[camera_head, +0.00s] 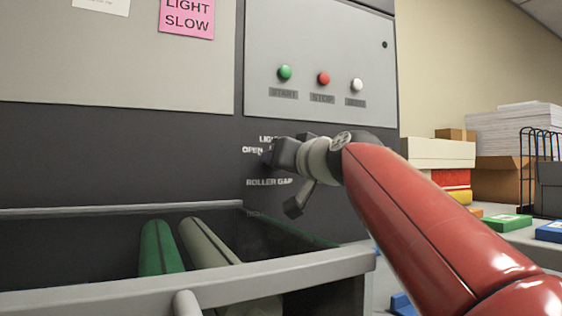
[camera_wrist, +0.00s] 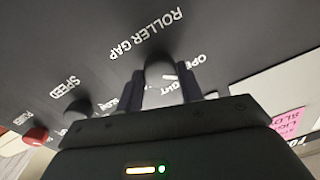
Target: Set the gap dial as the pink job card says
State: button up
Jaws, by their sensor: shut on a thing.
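The pink job card (camera_head: 187,17) hangs on the machine front at the top, and its visible words read LIGHT SLOW. It also shows at the right of the wrist view (camera_wrist: 288,122). My gripper (camera_head: 288,178) is at the dark panel and hides the dial in the head view. In the wrist view the fingers of my gripper (camera_wrist: 160,88) are shut on the grey gap dial (camera_wrist: 160,72), one on each side. ROLLER GAP is printed beside it. A pale mark shows on the dial near OPEN and the partly hidden LIGHT; I cannot tell its exact setting.
A SPEED knob (camera_wrist: 78,111) and a red POWER knob (camera_wrist: 36,136) are on the same panel. Green (camera_head: 285,72), red (camera_head: 323,78) and white (camera_head: 357,85) buttons sit above. A tray (camera_head: 190,290) with green and grey rollers is below left.

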jog(key=m+p, duration=0.2)
jog(key=m, duration=0.8)
jog(key=shift+m, duration=0.3)
dwell(0.4)
jog(key=o, duration=1)
jog(key=shift+s, duration=0.15)
jog(key=b+v, duration=0.1)
jog(key=v, duration=0.6)
jog(key=shift+s+f+b, duration=0.2)
jog(key=shift+s+b, duration=0.05)
jog(key=shift+b, duration=0.1)
jog(key=shift+d, duration=0.1)
